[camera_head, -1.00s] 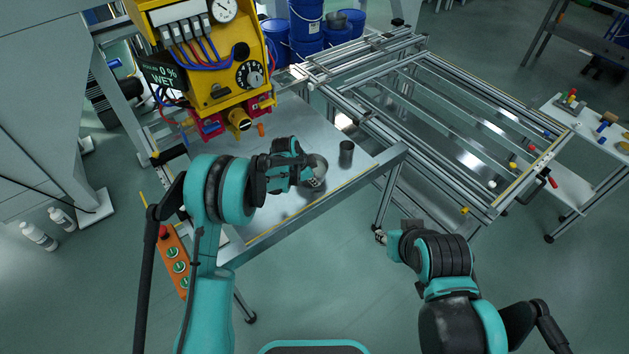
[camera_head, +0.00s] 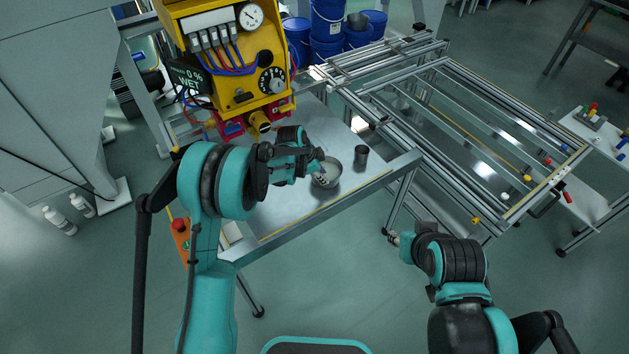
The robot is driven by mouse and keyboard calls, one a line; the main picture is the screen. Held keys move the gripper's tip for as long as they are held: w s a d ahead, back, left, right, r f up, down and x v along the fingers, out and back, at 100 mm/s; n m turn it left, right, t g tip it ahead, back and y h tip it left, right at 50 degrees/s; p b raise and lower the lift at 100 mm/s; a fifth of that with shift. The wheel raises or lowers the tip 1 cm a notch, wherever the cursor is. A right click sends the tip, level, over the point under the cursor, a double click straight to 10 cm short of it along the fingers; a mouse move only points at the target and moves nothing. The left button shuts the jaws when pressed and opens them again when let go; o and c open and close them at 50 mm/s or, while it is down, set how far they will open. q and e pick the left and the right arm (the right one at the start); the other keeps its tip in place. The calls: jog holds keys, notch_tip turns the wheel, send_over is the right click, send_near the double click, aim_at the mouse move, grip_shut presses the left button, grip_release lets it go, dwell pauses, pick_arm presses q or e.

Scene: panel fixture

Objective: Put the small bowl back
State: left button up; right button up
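The small bowl (camera_head: 331,181) is grey, round and metallic. It is at the right part of the grey table top, left of a dark metal cup (camera_head: 361,155). My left gripper (camera_head: 319,174) is at the bowl's left side and overlaps its rim in the picture. The fingers are small and partly hidden by the wrist, so I cannot tell whether they are open or shut on the rim. My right gripper (camera_head: 393,238) is low, off the table's right front corner, away from the bowl. Its fingers are too small to read.
A yellow gauge box (camera_head: 225,60) with cables hangs over the table's back left. An aluminium frame (camera_head: 455,125) adjoins the table at right. Blue buckets (camera_head: 327,25) stand behind. The table (camera_head: 300,207) has bare surface in front of the bowl.

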pick_arm(q)
jog(key=s+a+r+n+t+y, duration=0.1)
jog(key=s+a+r+n, duration=0.25)
jog(key=s+r, duration=0.4)
jog(key=s+a+r+n+t+y, duration=0.1)
jog(key=s+a+r+n, duration=0.3)
jog(key=r, duration=0.6)
jog(key=s+a+r+n+t+y, duration=0.1)
jog(key=s+a+n, duration=0.3)
jog(key=s, duration=0.6)
jog(key=s+a+n+t+y, duration=0.1)
jog(key=s+a+n, duration=0.3)
jog(key=s, duration=0.7)
jog(key=shift+a+r, duration=0.35)
jog(key=shift+a, duration=0.15)
